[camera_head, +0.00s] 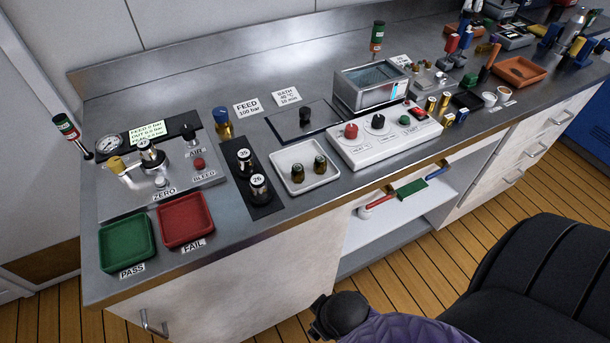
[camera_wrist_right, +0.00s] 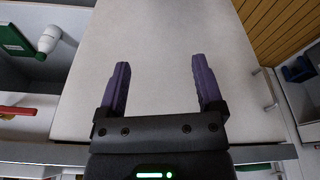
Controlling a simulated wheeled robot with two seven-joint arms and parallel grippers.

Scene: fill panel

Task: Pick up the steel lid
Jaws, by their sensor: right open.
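A flat, square, shiny dark plate with a black knob, which looks like the steel lid (camera_head: 289,125), lies on the steel counter. It is behind the white tray and left of the open water bath (camera_head: 372,87). My right gripper (camera_wrist_right: 160,82) shows in the right wrist view, with its two purple fingers apart and nothing between them. A pale cabinet panel fills the view beyond the fingers. The lid does not show in the right wrist view.
A white tray (camera_head: 281,181) with two small vials stands in front of the lid. A control box (camera_head: 385,138) with knobs is to the right, a black block (camera_head: 265,208) with numbered bottles to the left. Green and red trays sit at the front left.

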